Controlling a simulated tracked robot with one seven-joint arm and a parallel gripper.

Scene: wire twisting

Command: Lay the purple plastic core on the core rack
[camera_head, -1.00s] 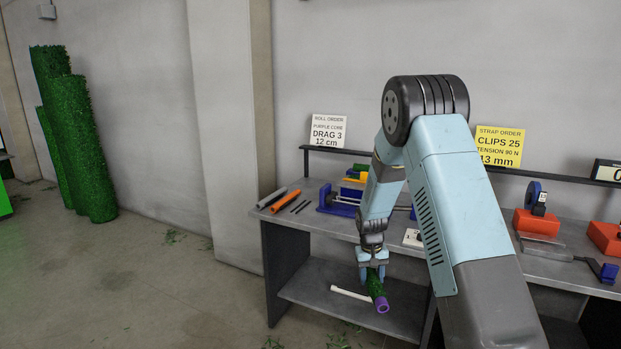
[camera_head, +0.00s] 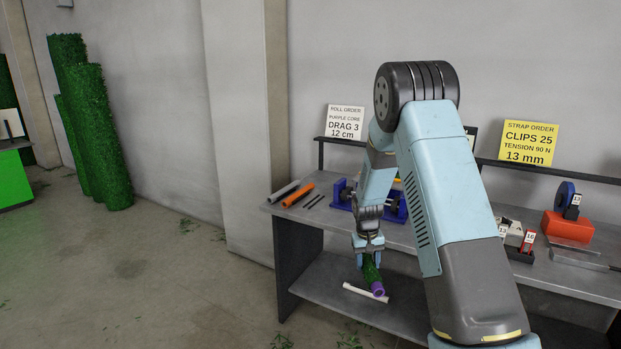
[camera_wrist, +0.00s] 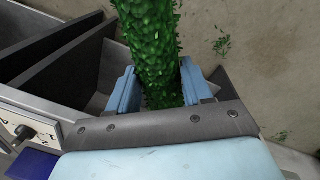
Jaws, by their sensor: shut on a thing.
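In the wrist view the green roll (camera_wrist: 150,45) runs up between the two blue fingers (camera_wrist: 155,88), and no purple shows there. A grey core and an orange core (camera_head: 298,194) lie at the left end of the bench top. I cannot tell which fixture is the core rack.
The grey bench (camera_head: 345,222) has a lower shelf (camera_head: 330,277) with a white bar (camera_head: 365,292) near the roll. Blue fixtures (camera_head: 342,194) and thin dark rods (camera_head: 313,202) are on top. Tall green rolls (camera_head: 105,140) stand at the left wall. The floor between is open.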

